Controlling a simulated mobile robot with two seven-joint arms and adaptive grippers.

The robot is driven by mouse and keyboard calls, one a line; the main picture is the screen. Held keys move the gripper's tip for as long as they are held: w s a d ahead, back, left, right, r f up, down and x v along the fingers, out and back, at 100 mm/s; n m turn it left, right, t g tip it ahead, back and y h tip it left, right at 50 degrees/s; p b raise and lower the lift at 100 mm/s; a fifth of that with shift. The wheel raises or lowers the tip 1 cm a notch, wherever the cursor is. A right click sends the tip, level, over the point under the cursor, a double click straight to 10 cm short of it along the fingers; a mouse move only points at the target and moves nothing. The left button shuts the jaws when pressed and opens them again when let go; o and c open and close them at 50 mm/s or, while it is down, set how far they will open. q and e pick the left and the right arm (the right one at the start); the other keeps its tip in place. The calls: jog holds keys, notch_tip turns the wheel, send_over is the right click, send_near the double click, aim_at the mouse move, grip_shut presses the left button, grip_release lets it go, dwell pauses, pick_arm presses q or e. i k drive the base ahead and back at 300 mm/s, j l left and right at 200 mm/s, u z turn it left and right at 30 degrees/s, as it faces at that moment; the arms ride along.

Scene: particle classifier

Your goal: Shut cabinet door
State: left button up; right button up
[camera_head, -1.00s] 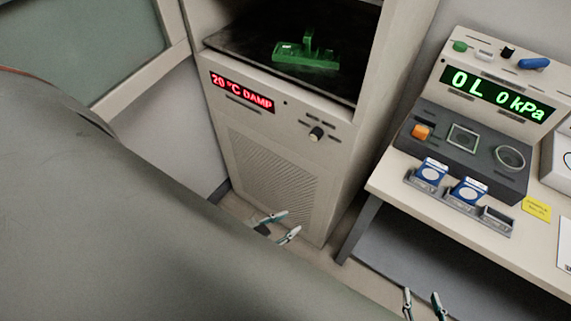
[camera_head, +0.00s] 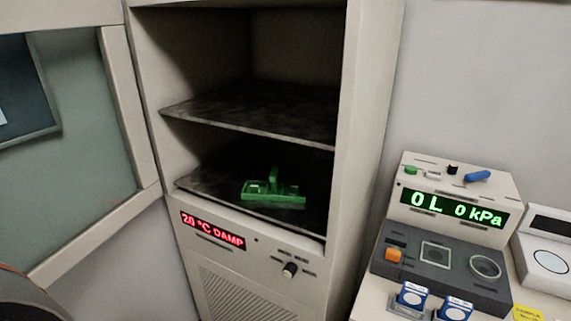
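The cabinet (camera_head: 354,150) stands in the middle of the head view with its front open. Its door (camera_head: 128,110), a pale frame around a grey-green glass pane, is swung out to the left. A green holder (camera_head: 272,190) sits on the lower shelf inside. A red display on the cabinet front (camera_head: 212,230) reads 20 °C DAMP, with a knob (camera_head: 290,270) to its right. Neither gripper shows in the current view. A dark rounded shape at the lower left corner is probably part of my own arm.
A bench at the right holds a console (camera_head: 455,210) with a green 0 L 0 kPa readout. Blue and white containers (camera_head: 412,296) stand in front of it. A white device (camera_head: 546,252) is at the right edge. The upper shelf (camera_head: 265,112) is empty.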

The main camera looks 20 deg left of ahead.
aim_at(17, 17)
jog(key=j+u, duration=0.1)
jog(key=u, duration=0.3)
jog(key=j+u, duration=0.15)
jog(key=u, duration=0.3)
jog(key=j+u, duration=0.1)
jog(key=u, duration=0.3)
